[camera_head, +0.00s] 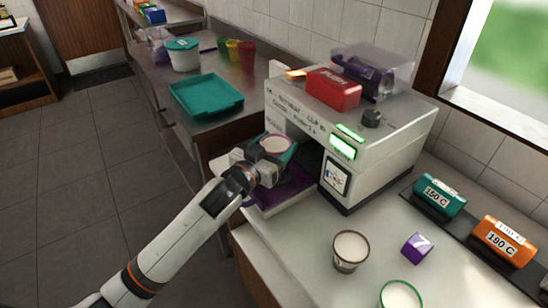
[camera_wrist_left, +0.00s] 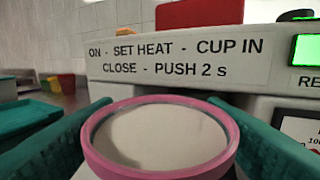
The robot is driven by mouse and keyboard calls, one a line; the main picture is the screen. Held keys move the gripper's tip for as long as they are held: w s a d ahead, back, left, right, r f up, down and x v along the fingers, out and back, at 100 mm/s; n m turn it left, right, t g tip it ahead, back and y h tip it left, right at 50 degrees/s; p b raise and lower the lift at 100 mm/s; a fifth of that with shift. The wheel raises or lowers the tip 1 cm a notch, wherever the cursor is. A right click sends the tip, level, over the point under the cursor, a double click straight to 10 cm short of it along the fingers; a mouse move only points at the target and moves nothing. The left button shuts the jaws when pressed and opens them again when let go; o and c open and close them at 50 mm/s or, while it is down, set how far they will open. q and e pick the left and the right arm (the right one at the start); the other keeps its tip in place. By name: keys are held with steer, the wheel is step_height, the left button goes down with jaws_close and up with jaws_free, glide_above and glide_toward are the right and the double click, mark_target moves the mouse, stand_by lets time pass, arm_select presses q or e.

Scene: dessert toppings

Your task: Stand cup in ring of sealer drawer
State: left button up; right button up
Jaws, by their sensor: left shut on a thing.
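My left gripper (camera_head: 272,160) is shut on a cup (camera_head: 275,143) with a pink rim, held over the sealer's pulled-out purple drawer (camera_head: 291,193). In the left wrist view the cup (camera_wrist_left: 160,138) stands upright between the two teal fingers, its pink rim around a pale inside. The white cup sealer (camera_head: 395,128) stands behind the drawer. The drawer's ring is hidden under the gripper and cup, so I cannot tell whether the cup touches it. My right gripper is not in view.
A brown-rimmed cup (camera_head: 350,250), a green-rimmed cup (camera_head: 401,294) and a purple cube (camera_head: 416,247) stand on the counter at the front right. A teal block (camera_head: 440,196) and an orange block (camera_head: 497,241) lie farther right. A teal tray (camera_head: 206,95) lies at the back left.

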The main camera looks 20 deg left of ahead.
arm_select(q)
step_height(320, 180, down, 4)
steer(key=shift+r, duration=0.15)
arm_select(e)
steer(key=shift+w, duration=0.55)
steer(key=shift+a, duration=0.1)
arm_select(q)
steer(key=shift+f, duration=0.2)
steer(key=o, duration=1.1)
steer(key=shift+c, duration=0.2)
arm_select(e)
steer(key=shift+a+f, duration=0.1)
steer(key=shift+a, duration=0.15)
arm_select(q)
steer(key=shift+r, duration=0.1)
